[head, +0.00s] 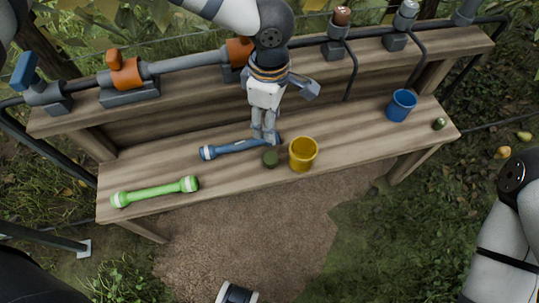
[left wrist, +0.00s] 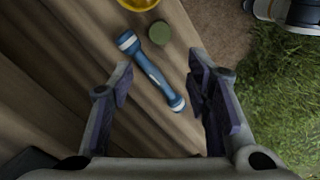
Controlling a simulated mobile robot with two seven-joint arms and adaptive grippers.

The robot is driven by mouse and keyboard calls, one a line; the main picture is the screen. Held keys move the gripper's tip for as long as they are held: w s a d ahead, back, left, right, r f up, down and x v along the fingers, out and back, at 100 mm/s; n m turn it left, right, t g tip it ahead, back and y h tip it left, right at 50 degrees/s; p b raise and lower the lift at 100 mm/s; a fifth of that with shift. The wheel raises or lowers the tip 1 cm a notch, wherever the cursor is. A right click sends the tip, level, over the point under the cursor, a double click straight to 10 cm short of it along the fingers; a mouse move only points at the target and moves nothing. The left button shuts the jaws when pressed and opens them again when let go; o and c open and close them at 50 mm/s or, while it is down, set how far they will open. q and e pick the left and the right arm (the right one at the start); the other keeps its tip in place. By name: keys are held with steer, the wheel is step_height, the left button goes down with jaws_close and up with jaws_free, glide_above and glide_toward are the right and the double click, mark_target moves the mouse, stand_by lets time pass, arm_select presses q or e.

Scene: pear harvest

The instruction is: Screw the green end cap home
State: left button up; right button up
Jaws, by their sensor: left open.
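A dark green round cap (head: 270,158) lies on the bench plank beside the right end of a blue bar (head: 228,149). In the left wrist view the cap (left wrist: 160,32) shows as a flat green disc, beyond the fingers. A second small green piece (head: 438,124) lies at the bench's right end; I cannot tell which is the end cap. My left gripper (head: 265,136) points down above the bench near the blue bar. Its fingers (left wrist: 158,100) are open and empty, with part of the blue bar (left wrist: 150,70) showing between them. My right gripper is out of view.
A yellow cup (head: 303,155) stands right of the cap. A blue cup (head: 401,105) stands farther right. A green bar (head: 154,191) lies at the left. Along the back runs a pipe (head: 190,64) with an orange fitting (head: 125,73) and two upright stubs (head: 339,22) (head: 405,17).

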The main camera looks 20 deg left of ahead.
arm_select(q)
steer(key=b, duration=0.2)
glide_above(270, 157)
step_height(270, 157, down, 10)
steer(key=shift+s+r, duration=0.1)
steer(key=shift+r, duration=0.15)
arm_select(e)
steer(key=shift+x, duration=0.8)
arm_select(q)
step_height(270, 157, down, 6)
steer(key=shift+f, duration=0.1)
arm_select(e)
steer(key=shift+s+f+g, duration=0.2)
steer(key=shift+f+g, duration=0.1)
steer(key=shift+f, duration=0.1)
arm_select(q)
steer(key=c, duration=0.7)
